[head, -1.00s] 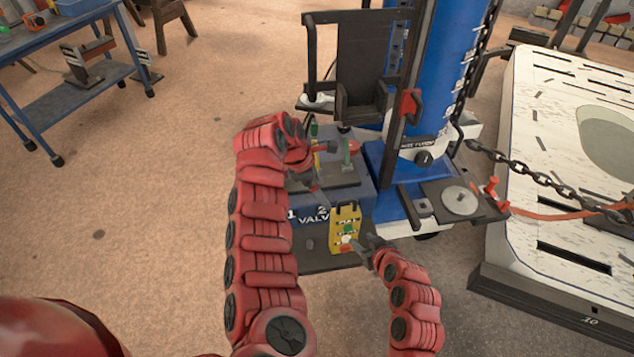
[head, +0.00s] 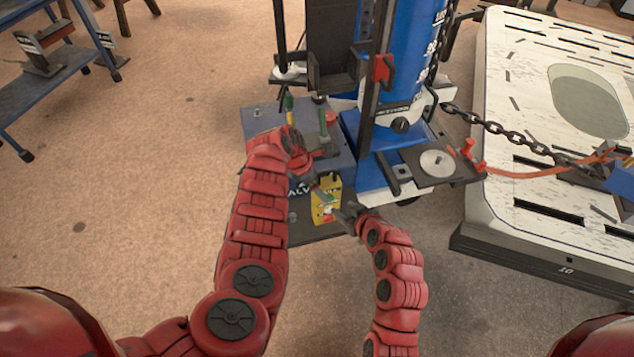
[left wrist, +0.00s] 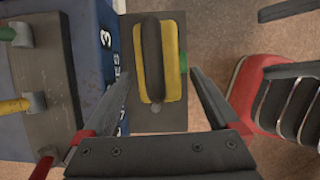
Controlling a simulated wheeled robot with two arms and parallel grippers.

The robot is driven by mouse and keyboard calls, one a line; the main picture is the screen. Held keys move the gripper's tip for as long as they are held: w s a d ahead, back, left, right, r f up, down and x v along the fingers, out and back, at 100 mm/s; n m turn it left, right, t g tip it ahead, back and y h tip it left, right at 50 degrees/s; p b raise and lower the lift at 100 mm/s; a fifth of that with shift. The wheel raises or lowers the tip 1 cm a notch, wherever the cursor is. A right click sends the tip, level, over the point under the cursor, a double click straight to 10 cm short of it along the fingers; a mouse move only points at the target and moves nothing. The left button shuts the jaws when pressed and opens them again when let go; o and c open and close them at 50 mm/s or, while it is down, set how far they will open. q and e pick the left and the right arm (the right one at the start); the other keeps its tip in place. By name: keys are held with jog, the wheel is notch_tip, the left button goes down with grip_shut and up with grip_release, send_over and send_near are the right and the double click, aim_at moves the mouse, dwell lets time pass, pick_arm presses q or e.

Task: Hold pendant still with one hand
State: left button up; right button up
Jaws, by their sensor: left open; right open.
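The pendant (head: 327,203) is a small yellow box with buttons at the front of the blue valve box, above a dark ledge. In the left wrist view the pendant (left wrist: 174,60) shows yellow with a dark raised bar down its middle. My left gripper (head: 316,190) is open just above and left of the pendant. In the left wrist view its fingers (left wrist: 163,98) spread to either side of the pendant's near end, not visibly touching it. My right gripper (head: 346,213) is open close to the pendant's right side; whether it touches cannot be told.
The blue valve box (head: 258,122) carries green and yellow levers. A blue cylinder column (head: 408,60) stands behind. A chain (head: 510,138) runs right to a large white slotted platform (head: 520,90). A blue cart (head: 60,80) stands far left. The floor at left is clear.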

pick_arm(q)
jog(key=shift+c, duration=0.2)
grip_shut()
dwell(0.8)
